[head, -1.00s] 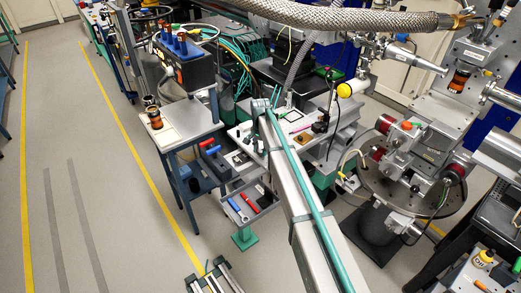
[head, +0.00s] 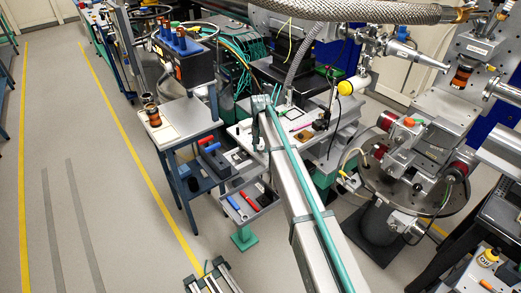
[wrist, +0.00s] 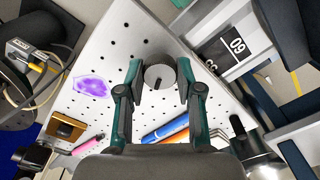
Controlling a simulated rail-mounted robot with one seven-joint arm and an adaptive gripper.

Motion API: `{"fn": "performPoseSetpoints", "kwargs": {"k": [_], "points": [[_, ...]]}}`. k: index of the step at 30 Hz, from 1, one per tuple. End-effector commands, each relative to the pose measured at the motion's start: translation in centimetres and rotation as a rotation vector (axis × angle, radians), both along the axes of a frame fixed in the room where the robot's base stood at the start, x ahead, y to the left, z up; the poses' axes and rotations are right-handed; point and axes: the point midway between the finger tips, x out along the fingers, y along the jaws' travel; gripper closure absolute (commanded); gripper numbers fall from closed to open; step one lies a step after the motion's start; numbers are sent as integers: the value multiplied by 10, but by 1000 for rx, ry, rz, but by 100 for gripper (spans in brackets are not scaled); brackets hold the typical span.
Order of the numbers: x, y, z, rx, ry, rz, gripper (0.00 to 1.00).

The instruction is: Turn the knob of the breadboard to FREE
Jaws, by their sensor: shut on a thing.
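The breadboard (wrist: 100,45) is a pale plate with a grid of holes that fills the middle of the wrist view. It also shows in the head view (head: 241,133) beyond the end of my arm. The knob (wrist: 158,76) is a round grey disc with a dark mark near its centre. My gripper (wrist: 159,80) has its two green and dark fingers on either side of the knob, closed on it. I cannot read any FREE marking. In the head view my gripper (head: 256,127) is small and partly hidden by my arm, and the knob cannot be made out.
A tray with tools (head: 250,203) sits below the breadboard in the head view.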

Motion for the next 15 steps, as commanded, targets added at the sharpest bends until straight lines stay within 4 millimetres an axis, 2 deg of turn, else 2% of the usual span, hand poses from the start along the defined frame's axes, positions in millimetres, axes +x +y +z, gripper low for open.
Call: {"fn": "performPoseSetpoints", "kwargs": {"k": [15], "points": [[1, -1, -1, 0, -1, 490, 99]]}}
